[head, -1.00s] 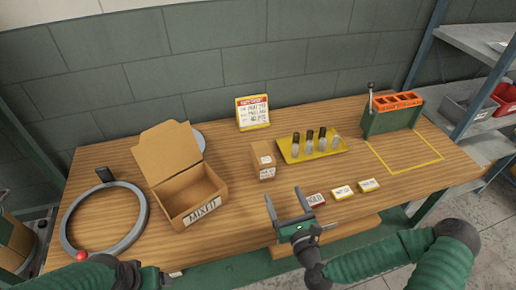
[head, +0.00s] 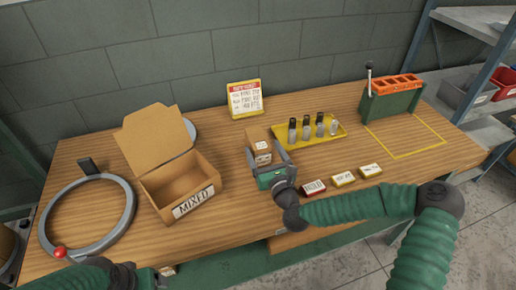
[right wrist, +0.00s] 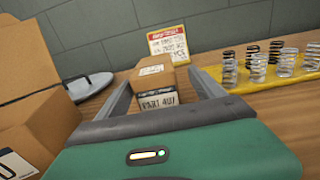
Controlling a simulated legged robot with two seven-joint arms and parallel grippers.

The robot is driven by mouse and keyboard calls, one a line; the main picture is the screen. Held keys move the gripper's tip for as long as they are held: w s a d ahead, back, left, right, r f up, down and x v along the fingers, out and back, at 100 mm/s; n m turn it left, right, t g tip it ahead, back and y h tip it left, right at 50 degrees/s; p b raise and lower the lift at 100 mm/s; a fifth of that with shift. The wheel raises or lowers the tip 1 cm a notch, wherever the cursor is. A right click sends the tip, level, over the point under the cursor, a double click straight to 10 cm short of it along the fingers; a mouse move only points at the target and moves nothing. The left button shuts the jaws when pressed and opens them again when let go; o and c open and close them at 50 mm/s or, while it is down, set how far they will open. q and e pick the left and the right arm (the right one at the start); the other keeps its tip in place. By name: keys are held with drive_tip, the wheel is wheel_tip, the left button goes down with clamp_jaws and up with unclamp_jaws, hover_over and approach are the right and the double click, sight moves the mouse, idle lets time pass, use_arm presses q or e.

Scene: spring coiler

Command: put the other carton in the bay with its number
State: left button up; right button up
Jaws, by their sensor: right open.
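A small brown carton (head: 259,147) stands on the workbench between the MIXED box and the yellow spring tray. In the right wrist view the carton (right wrist: 157,84) shows a white label that starts with PART 4; the rest is hard to read. My right gripper (head: 266,158) is open at the carton's near side. In the right wrist view its two fingers (right wrist: 163,85) reach along the carton's left and right sides with gaps visible. My left arm enters at the bottom left; its gripper (head: 148,279) is cut off by the frame's edge. I cannot make out a numbered bay.
An open MIXED box (head: 183,187) stands left of the carton. A yellow tray (head: 337,137) of several springs is close on the right. A yellow-red sign (head: 244,99) stands behind. Small label cards (head: 343,179) line the front; a yellow outline (head: 405,146) on the right is empty.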

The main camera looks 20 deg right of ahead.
sight(258, 142)
drive_tip(key=w, duration=0.4)
drive_tip(key=shift+w+a+f, duration=0.15)
drive_tip(key=shift+w+a, duration=0.25)
drive_tip(key=shift+s+d, duration=0.1)
drive_tip(key=shift+c, duration=1.4)
clamp_jaws()
